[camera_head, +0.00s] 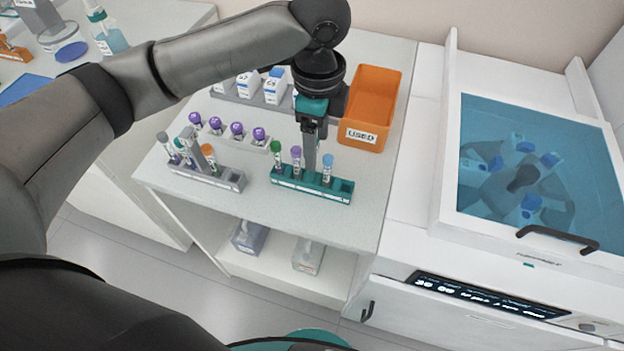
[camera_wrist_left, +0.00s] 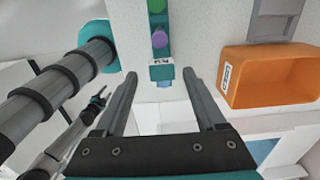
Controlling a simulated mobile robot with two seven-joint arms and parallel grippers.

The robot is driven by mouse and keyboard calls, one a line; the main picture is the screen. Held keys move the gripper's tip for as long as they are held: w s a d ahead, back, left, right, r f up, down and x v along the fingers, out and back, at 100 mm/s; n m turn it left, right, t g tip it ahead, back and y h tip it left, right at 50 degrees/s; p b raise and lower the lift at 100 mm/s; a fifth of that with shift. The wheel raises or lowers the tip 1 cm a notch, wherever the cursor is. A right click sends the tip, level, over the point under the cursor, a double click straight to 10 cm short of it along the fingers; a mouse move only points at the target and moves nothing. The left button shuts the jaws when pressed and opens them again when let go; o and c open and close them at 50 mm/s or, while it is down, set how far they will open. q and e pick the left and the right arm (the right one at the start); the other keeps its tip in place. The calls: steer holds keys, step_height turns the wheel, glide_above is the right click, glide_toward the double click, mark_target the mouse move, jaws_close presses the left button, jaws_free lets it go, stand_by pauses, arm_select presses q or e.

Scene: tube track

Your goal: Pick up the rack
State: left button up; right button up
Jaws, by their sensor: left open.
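A teal rack (camera_head: 313,188) stands upright near the front edge of the white bench, holding tubes with green, purple and blue caps. A grey rack (camera_head: 228,180) with several tubes stands to its left. My left gripper (camera_head: 310,165) points down at the teal rack, between its purple-capped and blue-capped tubes in the head view. In the left wrist view the open fingers (camera_wrist_left: 163,88) lie on either side of the teal rack's labelled end (camera_wrist_left: 161,71). I cannot tell whether they touch it. A small, dark gripper (camera_wrist_left: 99,98), seemingly my right, shows at the left there.
An orange bin (camera_head: 372,92) labelled USED stands behind the teal rack. Purple-capped tubes (camera_head: 237,131) and white boxes (camera_head: 248,84) stand behind the grey rack. A centrifuge-like machine (camera_head: 535,165) with a blue window is at the right. Bare bench lies right of the teal rack.

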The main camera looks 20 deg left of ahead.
arm_select(q)
glide_above(314, 178)
steer(key=shift+f+b, duration=0.45)
steer(key=shift+f, duration=2.25)
steer(key=shift+c, duration=0.3)
jaws_close()
